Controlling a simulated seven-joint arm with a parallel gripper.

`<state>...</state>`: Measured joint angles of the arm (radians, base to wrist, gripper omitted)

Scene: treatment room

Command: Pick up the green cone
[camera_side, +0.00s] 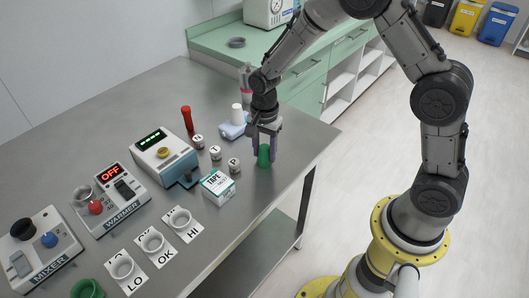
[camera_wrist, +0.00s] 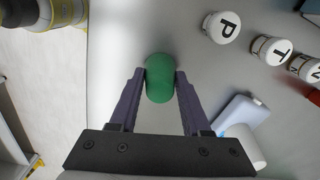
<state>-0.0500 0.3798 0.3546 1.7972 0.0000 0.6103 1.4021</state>
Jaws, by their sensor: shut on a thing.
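The green cone (camera_side: 263,156) stands upright near the right edge of the steel table (camera_side: 308,142) in the side view. My gripper (camera_side: 264,150) points down over it, with one finger on each side. In the wrist view the green cone (camera_wrist: 160,80) sits between the tips of the purple fingers of my gripper (camera_wrist: 160,78), and both fingers touch it. The gripper is shut on it. I cannot tell whether its base is clear of the table.
A tape box (camera_side: 217,187) and lettered jars (camera_side: 234,165) stand left of the cone. A red stick (camera_side: 187,118), a warmer (camera_side: 111,197) and a mixer (camera_side: 41,247) are farther left. The table edge is close on the right.

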